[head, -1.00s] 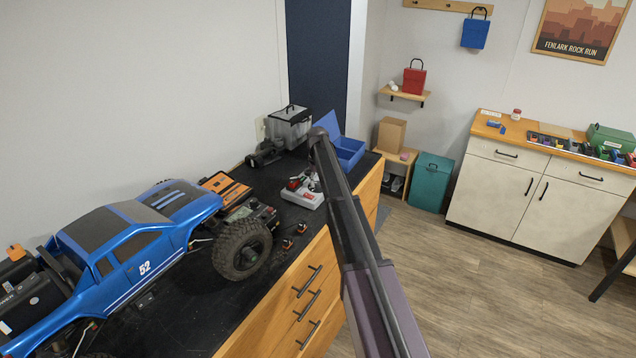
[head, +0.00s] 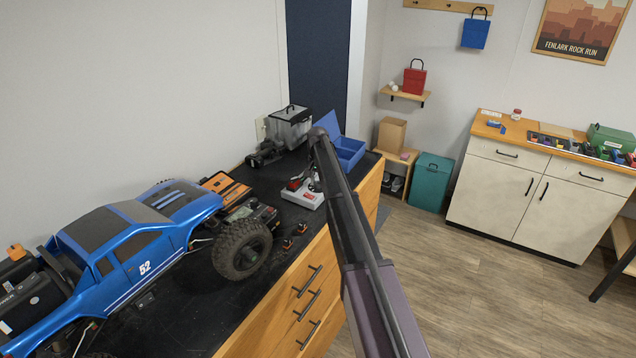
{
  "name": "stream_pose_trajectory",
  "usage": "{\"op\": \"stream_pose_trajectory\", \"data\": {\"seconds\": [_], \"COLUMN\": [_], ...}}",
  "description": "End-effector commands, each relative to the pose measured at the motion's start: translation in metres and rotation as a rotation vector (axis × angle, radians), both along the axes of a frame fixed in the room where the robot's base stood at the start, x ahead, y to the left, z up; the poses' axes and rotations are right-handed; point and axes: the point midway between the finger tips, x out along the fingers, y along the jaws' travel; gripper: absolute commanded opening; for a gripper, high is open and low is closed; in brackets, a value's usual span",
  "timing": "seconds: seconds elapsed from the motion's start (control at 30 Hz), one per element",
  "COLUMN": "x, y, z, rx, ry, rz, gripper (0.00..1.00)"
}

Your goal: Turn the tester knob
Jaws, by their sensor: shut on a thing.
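The tester (head: 303,197) is a small light grey box with a red part on top. It lies flat on the black bench top, near its front edge. My gripper (head: 312,186) is low over the right side of the tester, small and partly hidden by my own arm. It is shut on the tester knob, which is too small and covered to make out, so its turn angle cannot be read.
A blue truck (head: 140,235) fills the left of the bench (head: 200,300). Small orange-and-black parts (head: 295,236) lie in front of the tester. The floor at right is clear.

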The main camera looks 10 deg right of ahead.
Motion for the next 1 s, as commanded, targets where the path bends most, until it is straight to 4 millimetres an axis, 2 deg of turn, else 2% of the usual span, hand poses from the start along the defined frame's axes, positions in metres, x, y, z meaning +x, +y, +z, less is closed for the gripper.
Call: {"op": "stream_pose_trajectory", "data": {"seconds": [0.47,0.5,0.6,1.0], "x": [0.0003,0.0004,0.0003,0.0001], "y": [-0.0008,-0.0007,-0.0006,0.0000], "z": [-0.0001,-0.0001,-0.0001,0.0000], "rx": [-0.001,-0.001,-0.001,0.000], "ry": [0.000,-0.001,-0.001,0.000], "rz": [-0.026,-0.025,-0.025,-0.023], "gripper": [0.00,0.47,0.76,0.76]}}
